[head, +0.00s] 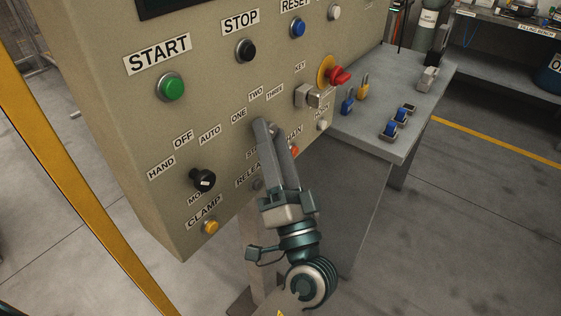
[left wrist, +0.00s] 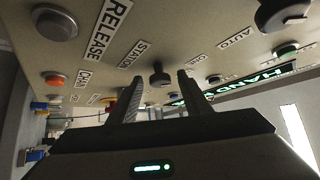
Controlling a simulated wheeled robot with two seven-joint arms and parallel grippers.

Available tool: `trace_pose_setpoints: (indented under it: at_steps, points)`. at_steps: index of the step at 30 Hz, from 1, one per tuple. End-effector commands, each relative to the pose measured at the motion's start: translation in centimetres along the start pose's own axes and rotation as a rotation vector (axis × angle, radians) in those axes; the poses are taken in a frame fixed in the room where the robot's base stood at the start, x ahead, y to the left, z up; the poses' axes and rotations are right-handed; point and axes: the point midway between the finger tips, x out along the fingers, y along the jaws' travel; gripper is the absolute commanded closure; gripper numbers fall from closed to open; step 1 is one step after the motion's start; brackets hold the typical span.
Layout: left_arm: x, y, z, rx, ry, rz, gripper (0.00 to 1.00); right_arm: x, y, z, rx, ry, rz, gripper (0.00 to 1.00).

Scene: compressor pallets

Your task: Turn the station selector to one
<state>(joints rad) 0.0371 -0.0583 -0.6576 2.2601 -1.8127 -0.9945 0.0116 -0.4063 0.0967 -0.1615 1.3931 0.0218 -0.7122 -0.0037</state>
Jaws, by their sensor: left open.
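The station selector is a small black knob (left wrist: 159,76) on the beige panel, beside the STATION label (left wrist: 133,54) in the left wrist view. In the head view my gripper's fingers hide the knob; the ONE label (head: 238,116), TWO label (head: 255,91) and THREE label (head: 275,92) show above it. My left gripper (head: 268,127) is open, its fingertips at the panel. In the left wrist view the knob appears between the two fingers. I cannot tell whether they touch it, or which position the knob points to. My right gripper is not in view.
The black mode knob (head: 203,180), yellow clamp button (head: 211,227), orange button (head: 293,151), key switch (head: 307,95) and red emergency stop (head: 338,76) surround the selector. A grey table (head: 385,97) with padlocks stands right. A yellow post (head: 75,165) rises left.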

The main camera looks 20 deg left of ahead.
Motion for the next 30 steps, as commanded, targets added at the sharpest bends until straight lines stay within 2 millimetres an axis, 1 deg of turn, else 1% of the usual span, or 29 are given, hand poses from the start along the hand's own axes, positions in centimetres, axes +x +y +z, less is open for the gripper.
trace_pose_setpoints:
  at_steps: [5, 11, 20, 30]
  points:
    - [-0.9, 0.2, 0.1, 0.000, 0.000, 0.002, 0.56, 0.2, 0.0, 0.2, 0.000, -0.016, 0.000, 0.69]
    - [-3.2, 0.3, 0.2, -0.001, -0.002, 0.004, 0.56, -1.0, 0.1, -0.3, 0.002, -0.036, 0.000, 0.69]
    - [-6.9, 0.3, 0.1, -0.001, 0.000, 0.003, 0.56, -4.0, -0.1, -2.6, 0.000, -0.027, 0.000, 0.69]
    - [-11.6, 0.3, 0.1, 0.000, 0.000, 0.003, 0.56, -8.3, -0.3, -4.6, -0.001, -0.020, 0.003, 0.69]
